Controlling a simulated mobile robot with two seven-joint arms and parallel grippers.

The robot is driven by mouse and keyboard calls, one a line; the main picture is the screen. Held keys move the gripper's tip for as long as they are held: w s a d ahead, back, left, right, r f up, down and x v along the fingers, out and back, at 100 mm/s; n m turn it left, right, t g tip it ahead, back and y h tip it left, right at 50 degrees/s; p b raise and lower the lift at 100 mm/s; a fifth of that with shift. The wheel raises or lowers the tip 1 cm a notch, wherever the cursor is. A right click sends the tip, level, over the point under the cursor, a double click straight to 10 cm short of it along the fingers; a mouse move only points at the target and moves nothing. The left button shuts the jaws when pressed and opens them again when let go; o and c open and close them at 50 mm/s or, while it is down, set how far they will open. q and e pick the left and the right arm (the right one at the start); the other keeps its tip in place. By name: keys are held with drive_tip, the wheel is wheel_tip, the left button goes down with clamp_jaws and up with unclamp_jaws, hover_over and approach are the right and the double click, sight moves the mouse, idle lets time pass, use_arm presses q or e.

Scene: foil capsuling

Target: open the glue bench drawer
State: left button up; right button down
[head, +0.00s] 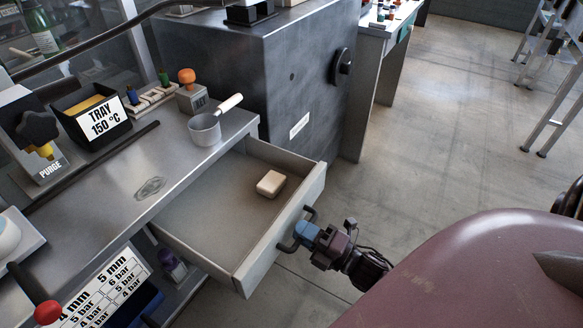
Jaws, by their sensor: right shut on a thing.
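The glue bench drawer (285,240) is pulled well out from under the grey metal bench top (110,215). A small cream block (271,183) lies inside it towards the front. The drawer has a dark bar handle (287,247) on its front panel. My right gripper (303,232) is at this handle, outside the drawer front, and is shut on it; its blue fingertips partly hide the middle of the bar. My left gripper is not in view.
A large grey cabinet (270,75) stands beyond the drawer.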

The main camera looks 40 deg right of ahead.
drive_tip(key=shift+s+d, duration=0.15)
drive_tip(key=shift+s, duration=0.15)
drive_tip(key=c, duration=1.1)
unclamp_jaws()
drive_tip(key=shift+c, duration=0.2)
drive_tip(key=v, duration=1)
drive_tip(key=shift+s, duration=0.4)
drive_tip(key=shift+d, duration=0.1)
